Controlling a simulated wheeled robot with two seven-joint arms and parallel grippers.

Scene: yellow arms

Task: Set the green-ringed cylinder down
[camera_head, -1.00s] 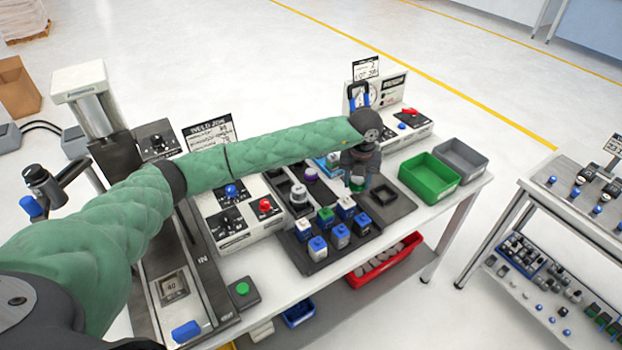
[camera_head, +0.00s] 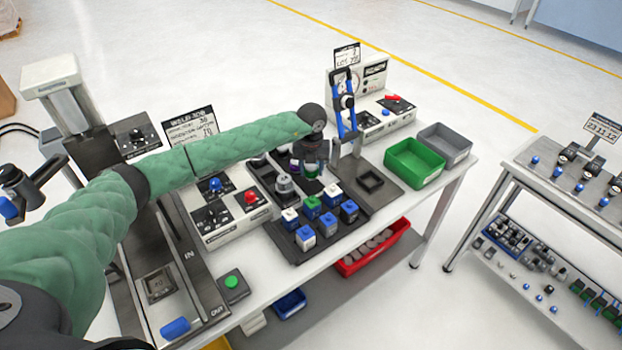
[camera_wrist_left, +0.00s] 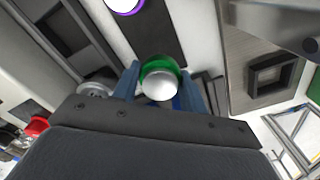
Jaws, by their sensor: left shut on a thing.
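The green-ringed cylinder (camera_wrist_left: 159,78) is between the two blue fingers of my left gripper (camera_wrist_left: 158,88) in the left wrist view. Its silver end and green ring show. Whether the cylinder touches the tray is hidden. A purple-ringed cylinder (camera_wrist_left: 124,4) shows at the top of the left wrist view. My right gripper is not in view.
Several blue, white and green-topped blocks (camera_head: 306,237) stand in the tray's front part. A grey cylinder (camera_head: 285,185) stands behind them. To the right are a square-socket fixture (camera_head: 370,181) with a blue-framed toggle clamp (camera_head: 347,115), and green (camera_head: 413,163) and grey (camera_head: 444,146) bins.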

